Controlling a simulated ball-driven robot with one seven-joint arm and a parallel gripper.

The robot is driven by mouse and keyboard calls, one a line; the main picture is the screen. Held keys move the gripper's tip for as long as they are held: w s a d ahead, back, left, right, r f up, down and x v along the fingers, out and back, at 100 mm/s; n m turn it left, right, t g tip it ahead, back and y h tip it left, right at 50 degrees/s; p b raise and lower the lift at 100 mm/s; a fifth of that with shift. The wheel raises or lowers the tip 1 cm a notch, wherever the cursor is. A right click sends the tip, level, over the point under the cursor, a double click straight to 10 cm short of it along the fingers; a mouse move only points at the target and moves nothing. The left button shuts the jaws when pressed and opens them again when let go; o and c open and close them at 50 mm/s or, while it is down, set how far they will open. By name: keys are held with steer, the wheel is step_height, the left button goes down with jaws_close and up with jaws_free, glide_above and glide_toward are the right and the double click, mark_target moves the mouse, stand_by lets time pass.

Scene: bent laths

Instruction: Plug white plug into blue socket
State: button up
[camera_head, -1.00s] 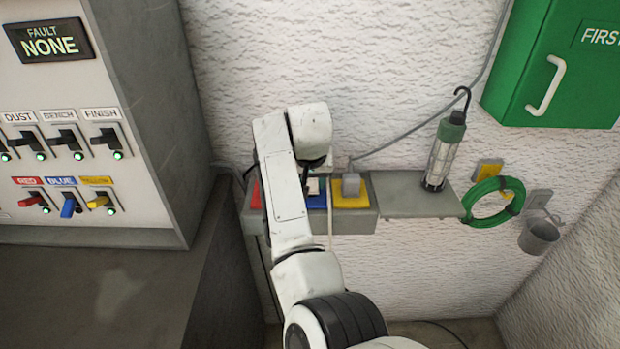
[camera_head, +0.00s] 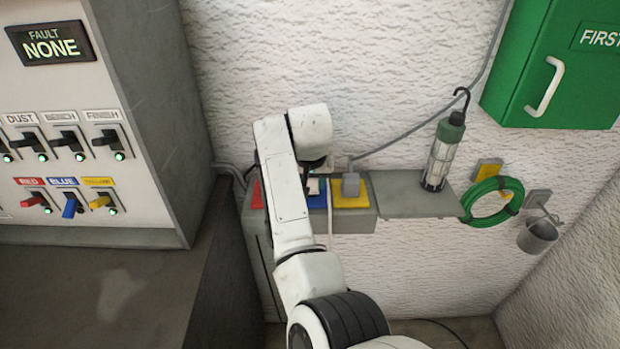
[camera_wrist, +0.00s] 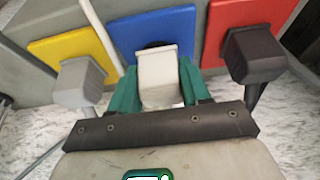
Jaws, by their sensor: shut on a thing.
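In the wrist view my gripper (camera_wrist: 160,84) has its teal fingers on both sides of a white plug (camera_wrist: 158,78) and is shut on it. The plug is in front of the blue socket (camera_wrist: 153,27), with a dark round opening partly showing just behind its top edge. I cannot tell whether its pins touch or enter the socket. A white cord crosses near it. In the head view my arm hides most of the gripper; a bit of the white plug (camera_head: 313,186) shows over the blue socket (camera_head: 317,202).
A black plug (camera_wrist: 254,55) is at the red socket (camera_wrist: 240,18), close to the right finger. A grey plug (camera_wrist: 80,82) is at the yellow socket (camera_wrist: 65,46) on the left. A shelf (camera_head: 415,200) with a caged lamp (camera_head: 440,155) stands right of the sockets.

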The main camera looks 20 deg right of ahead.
steer(key=shift+f, duration=0.55)
stand_by(0.4)
steer(key=o, duration=1)
steer(key=shift+o, duration=0.2)
steer(key=b+v, duration=0.2)
steer(key=v, duration=0.8)
steer(key=shift+s+r, duration=0.15)
steer(key=shift+r, duration=0.2)
